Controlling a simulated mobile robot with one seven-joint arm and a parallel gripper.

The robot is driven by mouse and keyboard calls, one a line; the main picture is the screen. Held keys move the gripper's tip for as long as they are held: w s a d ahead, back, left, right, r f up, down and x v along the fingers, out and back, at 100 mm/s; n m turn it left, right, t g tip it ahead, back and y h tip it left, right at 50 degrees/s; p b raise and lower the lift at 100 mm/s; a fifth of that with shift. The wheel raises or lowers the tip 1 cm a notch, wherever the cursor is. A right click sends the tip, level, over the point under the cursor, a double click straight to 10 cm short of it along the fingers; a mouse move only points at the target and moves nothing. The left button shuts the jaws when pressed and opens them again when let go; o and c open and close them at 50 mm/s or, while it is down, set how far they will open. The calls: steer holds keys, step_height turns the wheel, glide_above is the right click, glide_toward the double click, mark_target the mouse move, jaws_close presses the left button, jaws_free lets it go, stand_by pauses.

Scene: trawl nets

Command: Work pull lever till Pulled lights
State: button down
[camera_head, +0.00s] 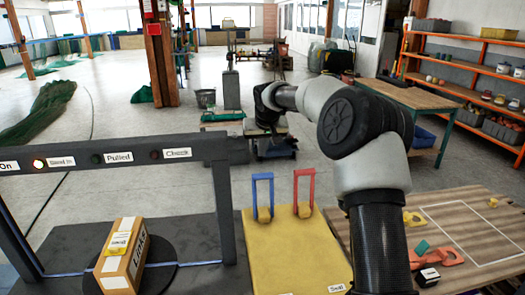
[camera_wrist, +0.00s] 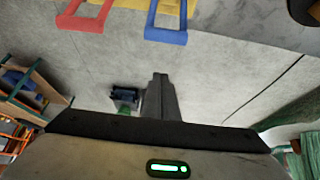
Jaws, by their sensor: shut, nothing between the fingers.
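The lamp panel (camera_head: 120,159) spans the left of the head view. A blue handle (camera_head: 262,180) and a red handle (camera_head: 304,176) stand upright on a yellow board (camera_head: 262,262). In the wrist view, the red handle (camera_wrist: 82,21) and blue handle (camera_wrist: 166,34) show at the top. My gripper (camera_wrist: 160,76) is shut and empty, apart from both handles. Its fingers cannot be made out in the head view. I cannot read a "pull" label on either handle.
A labelled carton (camera_head: 122,258) stands on a dark round disc (camera_head: 160,272) at left. A wooden bench (camera_head: 480,233) with small coloured parts lies at right. Shelves (camera_head: 465,97) and a table (camera_head: 419,98) stand behind. My arm crosses the head view right of the handles.

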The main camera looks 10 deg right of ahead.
steer(key=shift+s+f, duration=0.15)
steer(key=shift+f, duration=1.5)
steer(key=shift+s+f, duration=0.1)
steer(key=shift+f, duration=1.5)
steer(key=shift+f+b, duration=0.1)
steer(key=shift+b, duration=0.25)
